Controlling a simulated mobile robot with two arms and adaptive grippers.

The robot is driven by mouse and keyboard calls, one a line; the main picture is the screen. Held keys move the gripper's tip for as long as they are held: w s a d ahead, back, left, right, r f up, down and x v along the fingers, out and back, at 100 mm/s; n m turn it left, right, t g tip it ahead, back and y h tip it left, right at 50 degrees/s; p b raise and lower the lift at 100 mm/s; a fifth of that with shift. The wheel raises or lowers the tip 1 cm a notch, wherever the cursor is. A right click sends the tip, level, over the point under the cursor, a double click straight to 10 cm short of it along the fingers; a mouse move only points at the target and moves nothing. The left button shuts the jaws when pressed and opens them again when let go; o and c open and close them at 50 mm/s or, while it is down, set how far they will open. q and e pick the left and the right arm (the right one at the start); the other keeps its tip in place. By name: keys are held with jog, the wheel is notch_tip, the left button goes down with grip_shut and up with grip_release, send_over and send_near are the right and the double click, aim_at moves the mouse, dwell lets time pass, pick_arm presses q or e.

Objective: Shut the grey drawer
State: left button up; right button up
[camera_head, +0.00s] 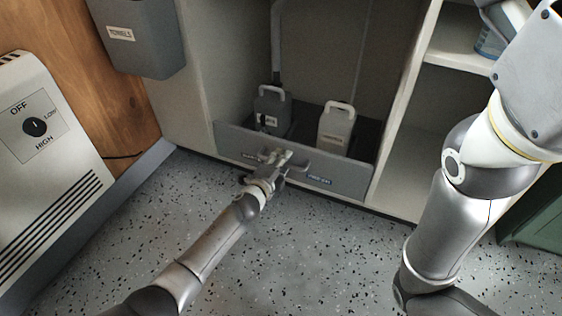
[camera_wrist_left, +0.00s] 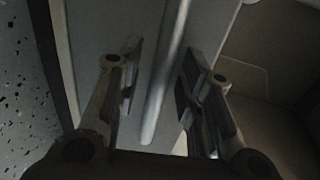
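The grey drawer (camera_head: 345,178) is at the bottom of the pale cabinet in the head view. Its inside shows above the front panel; how far it stands out is hard to tell. A dark grey jug (camera_head: 270,108) and a pale jug (camera_head: 336,127) stand upright in it. My left gripper (camera_head: 279,160) is at the handle on the drawer front. In the left wrist view its two fingers (camera_wrist_left: 158,85) are apart, with the handle bar (camera_wrist_left: 166,75) between them and gaps visible on both sides. My right gripper is out of view.
A heater (camera_head: 45,150) with a dial stands at the left. A grey towel box (camera_head: 140,40) hangs on the wall. Cabinet shelves (camera_head: 460,55) are at the right, partly behind my right arm. A green box (camera_head: 540,215) stands at the right edge. Speckled floor in front is clear.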

pick_arm(q)
jog(key=shift+s, duration=0.1)
jog(key=v, duration=1.2)
jog(key=shift+d, duration=0.1)
dwell(0.4)
